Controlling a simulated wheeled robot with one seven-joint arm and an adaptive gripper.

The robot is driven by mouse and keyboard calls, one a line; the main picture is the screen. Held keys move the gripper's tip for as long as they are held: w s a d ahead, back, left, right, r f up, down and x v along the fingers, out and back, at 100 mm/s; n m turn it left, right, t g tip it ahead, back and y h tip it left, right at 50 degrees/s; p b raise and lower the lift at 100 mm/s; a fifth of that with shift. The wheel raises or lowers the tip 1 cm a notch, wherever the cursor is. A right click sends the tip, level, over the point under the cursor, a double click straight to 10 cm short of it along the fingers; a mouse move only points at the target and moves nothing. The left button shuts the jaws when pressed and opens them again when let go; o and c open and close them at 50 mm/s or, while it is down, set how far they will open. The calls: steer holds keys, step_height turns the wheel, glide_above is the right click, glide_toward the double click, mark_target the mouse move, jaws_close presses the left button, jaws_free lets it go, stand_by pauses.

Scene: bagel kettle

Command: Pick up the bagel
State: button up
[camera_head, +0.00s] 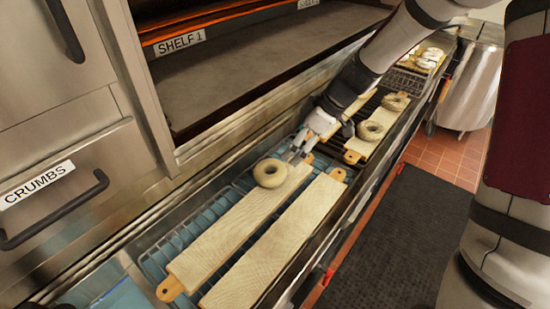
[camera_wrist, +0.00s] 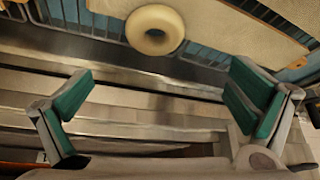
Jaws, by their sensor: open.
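A pale ring-shaped bagel (camera_head: 270,173) lies on the far end of a long wooden board (camera_head: 225,232) in the head view. In the wrist view the bagel (camera_wrist: 155,29) shows at the top, beyond the fingertips and roughly between them across the picture. My gripper (camera_head: 297,153) is just right of and behind the bagel in the head view, apart from it. In the wrist view my gripper (camera_wrist: 157,92) has its green-padded fingers spread wide with nothing between them.
A second board (camera_head: 275,255) lies bare alongside. Farther boards hold other bagels (camera_head: 371,131). The boards rest on wire racks over a blue-lined trough. An oven with a shelf (camera_head: 235,75) and steel drawers (camera_head: 60,190) stand at the left. A dark floor mat (camera_head: 410,235) lies right.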

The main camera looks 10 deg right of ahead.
mark_target(273, 169)
steer(key=x, duration=0.5)
steer(key=p+x, duration=0.1)
steer(key=x, duration=0.8)
steer(key=shift+w+d+f+p, duration=0.2)
steer(key=shift+w+f+p, duration=0.1)
steer(key=shift+w+f, duration=0.15)
steer(key=c, duration=1.2)
